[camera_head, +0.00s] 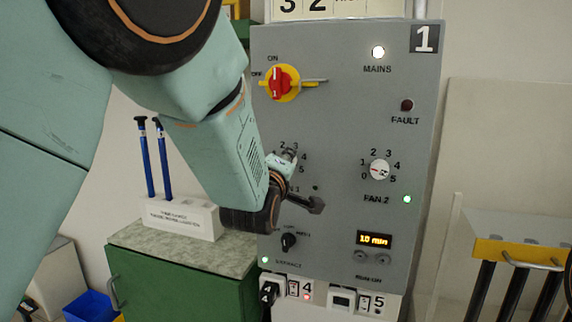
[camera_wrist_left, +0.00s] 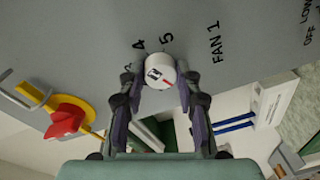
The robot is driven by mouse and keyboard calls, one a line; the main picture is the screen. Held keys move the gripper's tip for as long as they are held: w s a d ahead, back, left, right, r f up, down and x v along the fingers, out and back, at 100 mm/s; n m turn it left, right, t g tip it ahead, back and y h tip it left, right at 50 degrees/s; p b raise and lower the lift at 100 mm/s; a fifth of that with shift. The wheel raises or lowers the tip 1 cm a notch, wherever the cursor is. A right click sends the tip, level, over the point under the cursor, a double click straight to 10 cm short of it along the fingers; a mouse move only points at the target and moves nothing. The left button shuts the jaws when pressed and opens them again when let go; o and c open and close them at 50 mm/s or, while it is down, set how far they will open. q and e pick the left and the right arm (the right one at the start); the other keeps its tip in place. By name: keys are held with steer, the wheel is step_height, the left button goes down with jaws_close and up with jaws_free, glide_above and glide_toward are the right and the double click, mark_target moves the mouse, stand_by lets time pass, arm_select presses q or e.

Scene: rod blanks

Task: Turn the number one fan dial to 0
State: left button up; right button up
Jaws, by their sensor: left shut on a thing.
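The 0 and 1 do not show there, so I cannot read the exact setting. In the head view my left gripper (camera_head: 287,158) covers much of this dial, with 2 and 3 above it. My right gripper is not in view.
The fan 2 dial (camera_head: 379,169) sits to the right. The red and yellow mains switch (camera_head: 281,84) is above, and a small black selector (camera_head: 289,242) below. A white block (camera_head: 180,217) with two blue rods stands on a green cabinet (camera_head: 185,280) at left.

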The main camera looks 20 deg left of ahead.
arm_select(q)
steer(key=shift+w+r+n, duration=0.1)
steer(key=shift+r+n, duration=0.4)
steer(key=shift+n, duration=0.1)
steer(key=o, duration=0.8)
steer(key=shift+c, duration=0.2)
steer(key=o, duration=0.4)
steer(key=shift+w+a+f, duration=0.1)
steer(key=shift+a+f, duration=0.1)
steer(key=shift+f, duration=0.15)
steer(key=shift+d, duration=0.15)
